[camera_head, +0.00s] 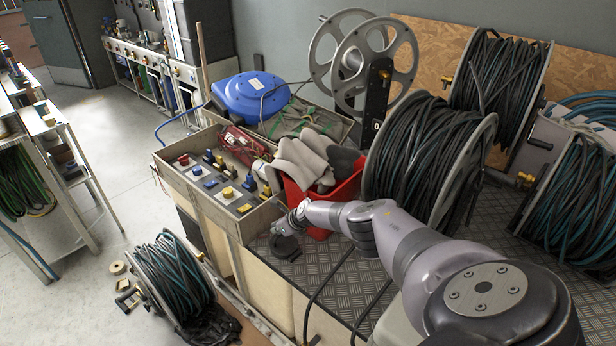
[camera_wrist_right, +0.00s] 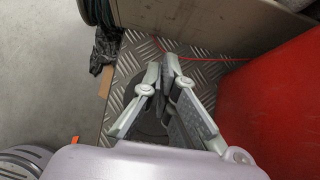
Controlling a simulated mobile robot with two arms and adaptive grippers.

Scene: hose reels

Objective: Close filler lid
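A dark round lid-like piece (camera_head: 285,246) lies low over the metal tread plate, left of the red bin, in the head view. I take it for the filler lid, but its hinge and opening cannot be made out. My right gripper (camera_head: 287,226) reaches down from the right, just above this piece. In the right wrist view, the two fingers of my right gripper (camera_wrist_right: 162,68) converge with their tips close together and nothing visible between them. Part of a dark round shape (camera_wrist_right: 146,99) shows behind the fingers; whether they touch it is unclear. My left gripper is out of view.
A red bin (camera_head: 324,203) with grey cloths stands close to my right gripper. A control box (camera_head: 222,187) with buttons is to the left. Cable reels (camera_head: 425,150) crowd the back and right. Bare tread plate (camera_head: 325,258) lies in front of the bin.

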